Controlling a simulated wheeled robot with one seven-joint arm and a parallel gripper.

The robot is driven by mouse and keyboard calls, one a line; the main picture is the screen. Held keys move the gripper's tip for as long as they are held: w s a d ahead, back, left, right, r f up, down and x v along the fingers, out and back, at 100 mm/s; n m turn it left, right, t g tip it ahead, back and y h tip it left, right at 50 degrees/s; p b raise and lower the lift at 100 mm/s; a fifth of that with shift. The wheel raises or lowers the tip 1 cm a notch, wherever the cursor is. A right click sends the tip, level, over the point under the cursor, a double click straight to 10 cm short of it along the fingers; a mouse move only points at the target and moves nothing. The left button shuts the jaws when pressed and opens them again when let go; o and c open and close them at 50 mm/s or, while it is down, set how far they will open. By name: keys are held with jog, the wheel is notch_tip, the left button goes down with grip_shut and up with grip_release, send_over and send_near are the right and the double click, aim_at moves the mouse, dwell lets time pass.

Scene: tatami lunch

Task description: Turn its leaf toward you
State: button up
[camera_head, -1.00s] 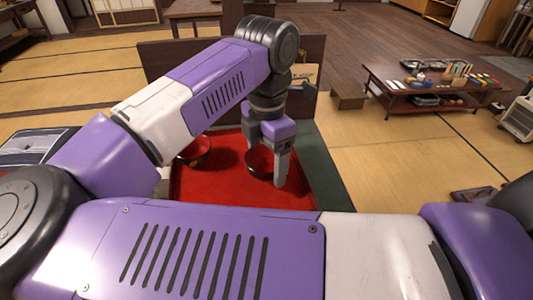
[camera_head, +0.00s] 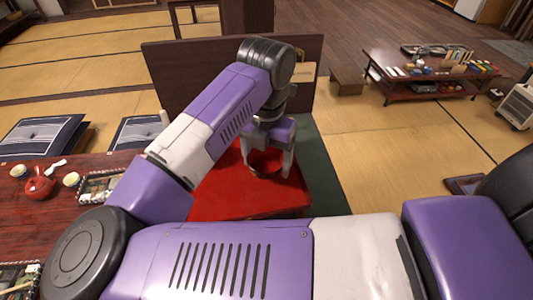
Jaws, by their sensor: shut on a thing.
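A dark round bowl (camera_head: 264,172) with a reddish inside stands at the red tray (camera_head: 230,200), between the fingers of my gripper (camera_head: 267,163). My gripper points down and is shut on the bowl, one finger on each side. Whether the bowl touches the tray or is slightly lifted I cannot tell. No leaf mark can be made out on it at this size. My own arm crosses in front and hides the left part of the tray.
A dark upright panel (camera_head: 180,75) stands behind the tray. A low table (camera_head: 95,168) at left holds a red teapot (camera_head: 40,184), cups and a patterned box. Another low table (camera_head: 375,60) with small items stands at back right. Tatami right of the tray is clear.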

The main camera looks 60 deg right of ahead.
jog(key=shift+r+n+p, duration=0.2)
jog(key=shift+n+p, duration=1.4)
jog(key=shift+p, duration=0.2)
jog(key=shift+f+n+b, duration=0.25)
jog(key=shift+n+b, duration=0.05)
jog(key=shift+n, duration=0.2)
jog(key=n, duration=0.6)
jog(key=shift+f+b, duration=0.65)
jog(key=shift+b, duration=0.45)
jog(key=shift+f+b, duration=0.3)
jog(key=o, duration=1.6)
jog(key=shift+r, duration=0.2)
jog(key=shift+r+p, duration=1.35)
jog(key=shift+r, duration=1)
